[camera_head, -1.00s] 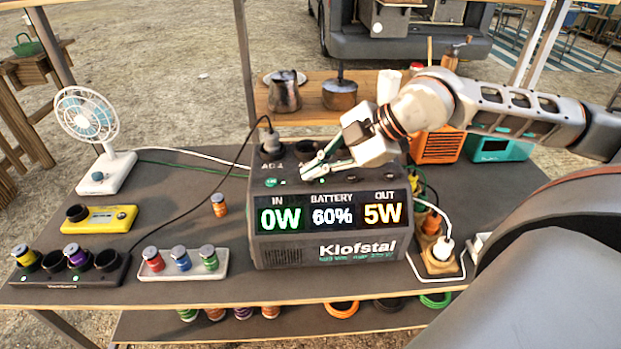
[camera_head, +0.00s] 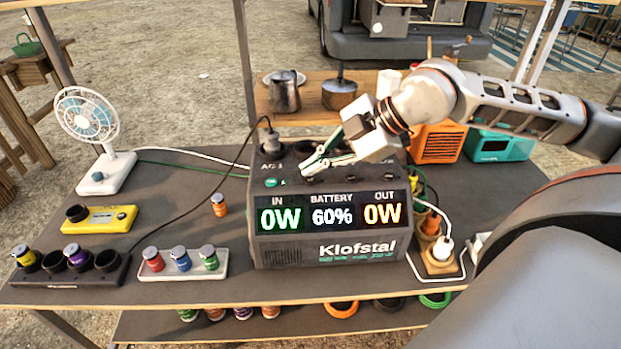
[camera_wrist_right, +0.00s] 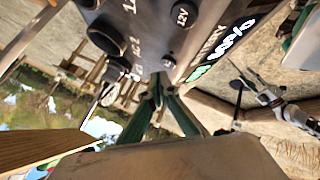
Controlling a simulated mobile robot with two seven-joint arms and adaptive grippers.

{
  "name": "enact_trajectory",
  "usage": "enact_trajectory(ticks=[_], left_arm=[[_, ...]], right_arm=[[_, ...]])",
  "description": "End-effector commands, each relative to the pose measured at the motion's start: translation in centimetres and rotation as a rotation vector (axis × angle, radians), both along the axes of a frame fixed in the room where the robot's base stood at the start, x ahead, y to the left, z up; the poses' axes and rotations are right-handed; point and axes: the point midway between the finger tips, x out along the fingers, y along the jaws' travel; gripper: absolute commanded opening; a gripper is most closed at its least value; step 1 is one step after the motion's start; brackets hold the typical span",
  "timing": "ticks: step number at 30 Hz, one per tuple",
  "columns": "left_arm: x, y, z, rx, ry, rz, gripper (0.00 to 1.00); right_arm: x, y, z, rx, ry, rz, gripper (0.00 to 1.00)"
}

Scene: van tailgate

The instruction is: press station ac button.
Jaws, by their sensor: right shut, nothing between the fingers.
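The dark power station (camera_head: 330,250), marked Klofstal, stands mid-table. Its display reads IN 0W, BATTERY 60%, OUT 0W. A black plug (camera_head: 270,142) sits in the socket marked AC 1 on its top; another socket is beside it, partly hidden. A small green-lit button (camera_head: 270,183) shows at the top's front left. My right gripper (camera_head: 308,172) is shut and empty, its tips low over the top's front edge, right of that light. In the right wrist view the shut fingers (camera_wrist_right: 161,80) lie close to a dark round button (camera_wrist_right: 168,62); contact is unclear. My left gripper is out of view.
A white fan (camera_head: 88,120), a yellow device (camera_head: 98,219), a charger strip (camera_head: 70,272) and a tray of small jars (camera_head: 185,268) stand left of the station. Orange (camera_head: 437,145) and teal (camera_head: 500,147) boxes stand behind right. Cables cross the table.

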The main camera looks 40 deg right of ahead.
Motion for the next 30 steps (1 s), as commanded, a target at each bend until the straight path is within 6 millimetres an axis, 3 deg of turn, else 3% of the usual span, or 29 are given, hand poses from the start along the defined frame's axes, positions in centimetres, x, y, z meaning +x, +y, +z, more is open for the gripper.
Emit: enact_trajectory(ticks=[16,30], left_arm=[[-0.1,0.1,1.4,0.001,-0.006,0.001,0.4],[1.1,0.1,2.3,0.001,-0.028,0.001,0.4]], right_arm=[[0.0,0.0,5.3,0.001,-0.007,-0.001,0.0],[0.0,0.0,5.8,0.0,0.0,0.0,0.0]])
